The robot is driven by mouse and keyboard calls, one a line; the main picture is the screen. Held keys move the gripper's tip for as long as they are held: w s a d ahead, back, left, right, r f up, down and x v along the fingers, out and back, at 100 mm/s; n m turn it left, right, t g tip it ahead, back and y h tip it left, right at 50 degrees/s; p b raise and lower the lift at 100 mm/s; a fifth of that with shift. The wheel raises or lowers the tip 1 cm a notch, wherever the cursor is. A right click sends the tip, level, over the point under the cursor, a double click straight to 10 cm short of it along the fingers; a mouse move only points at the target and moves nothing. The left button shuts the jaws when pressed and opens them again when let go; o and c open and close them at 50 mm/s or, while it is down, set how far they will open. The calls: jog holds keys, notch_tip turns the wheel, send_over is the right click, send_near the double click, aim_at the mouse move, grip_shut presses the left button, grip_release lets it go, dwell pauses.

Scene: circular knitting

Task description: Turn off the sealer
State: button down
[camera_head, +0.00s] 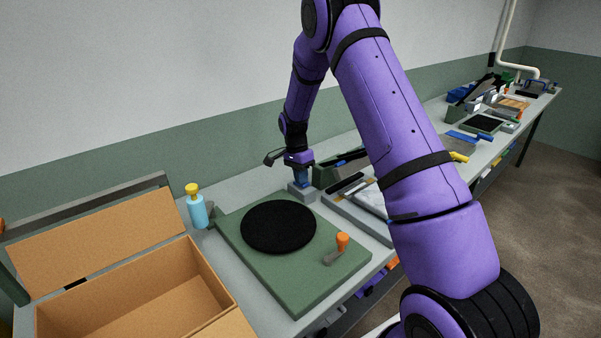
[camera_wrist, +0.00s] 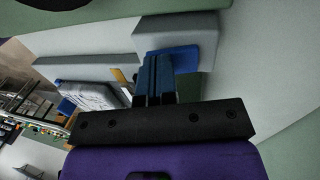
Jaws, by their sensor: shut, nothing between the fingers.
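The sealer appears to be the low grey machine (camera_head: 343,208) along the bench, right of the green board. Its grey end block (camera_head: 300,196) stands directly under my gripper (camera_head: 303,179). In the wrist view the grey block (camera_wrist: 180,25) carries a flat blue pad (camera_wrist: 205,57), likely its switch. My gripper (camera_wrist: 157,57) is shut and empty, its blue fingertips over or against this pad. I cannot tell whether they touch it. The fingers partly hide the pad, and whether the sealer is on does not show.
A green board with a black disc (camera_head: 278,226) and an orange knob (camera_head: 342,241) lies left of the sealer. A blue bottle (camera_head: 197,211) and an open cardboard box (camera_head: 140,285) stand farther left. A white bag (camera_head: 371,200) lies beside my arm. The wall is close behind.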

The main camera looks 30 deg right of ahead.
dwell(0.3)
jog(key=shift+s+f+t, duration=0.35)
jog(key=shift+s+t, duration=0.05)
jog(key=shift+t, duration=0.3)
jog(key=shift+f, duration=0.1)
jog(key=shift+w, duration=0.1)
jog(key=shift+w+a, duration=0.15)
jog(key=shift+w, duration=0.55)
